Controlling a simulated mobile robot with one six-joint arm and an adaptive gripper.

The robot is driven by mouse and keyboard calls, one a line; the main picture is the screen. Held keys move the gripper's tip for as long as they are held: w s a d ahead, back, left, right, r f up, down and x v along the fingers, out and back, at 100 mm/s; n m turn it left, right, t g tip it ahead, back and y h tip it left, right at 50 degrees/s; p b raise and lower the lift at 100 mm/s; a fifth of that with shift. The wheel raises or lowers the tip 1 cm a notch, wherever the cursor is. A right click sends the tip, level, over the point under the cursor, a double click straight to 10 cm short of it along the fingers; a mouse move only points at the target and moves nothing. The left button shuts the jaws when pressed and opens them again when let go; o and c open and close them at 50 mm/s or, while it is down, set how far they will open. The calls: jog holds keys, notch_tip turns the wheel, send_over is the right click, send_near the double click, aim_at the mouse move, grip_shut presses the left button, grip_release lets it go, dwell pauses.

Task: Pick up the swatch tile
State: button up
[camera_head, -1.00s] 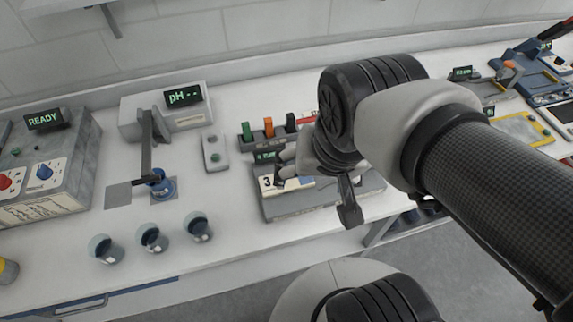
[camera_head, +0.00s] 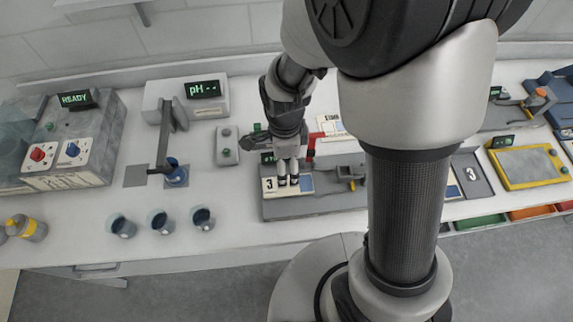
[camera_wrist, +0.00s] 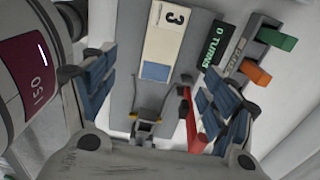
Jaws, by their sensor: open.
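The swatch tile, cream with a "3" and a blue patch (camera_head: 270,185), lies flat on a grey device (camera_head: 320,207). In the wrist view the tile (camera_wrist: 164,42) shows ahead of my fingers, upper centre, with its blue patch at its lower end. My gripper (camera_head: 288,181) points down over the tile in the head view and hides part of it. In the wrist view the fingers of my gripper (camera_wrist: 160,95) are spread wide at left and right, with nothing held between them. I cannot tell the exact height gap to the tile.
A red lever (camera_wrist: 193,125) and a "0 TURNS" display (camera_wrist: 214,45) stand beside the tile. Green (camera_wrist: 276,38) and orange (camera_wrist: 256,75) blocks stand at right. Several beakers (camera_head: 162,222) sit left of the device.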

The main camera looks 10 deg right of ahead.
jog(key=b, duration=0.1)
send_over(288, 185)
jog(key=f, duration=0.7)
jog(key=shift+s+a+f, duration=0.25)
jog(key=shift+a+f, duration=0.1)
jog(key=shift+a, duration=0.05)
jog(key=shift+w+d+f+b, duration=0.15)
jog(key=shift+f+b, duration=0.1)
jog(key=shift+f, duration=0.65)
jog(key=shift+d+f+b, duration=0.1)
jog(key=shift+f+b, duration=0.2)
jog(key=shift+f, duration=0.65)
jog(key=shift+w+d+f+b, duration=0.15)
jog(key=shift+f+b, duration=0.1)
jog(key=shift+f, duration=0.65)
jog(key=shift+s, duration=0.1)
jog(key=shift+c, duration=0.5)
jog(key=c, duration=1.1)
jog(key=shift+r, duration=0.15)
jog(key=shift+c, duration=0.2)
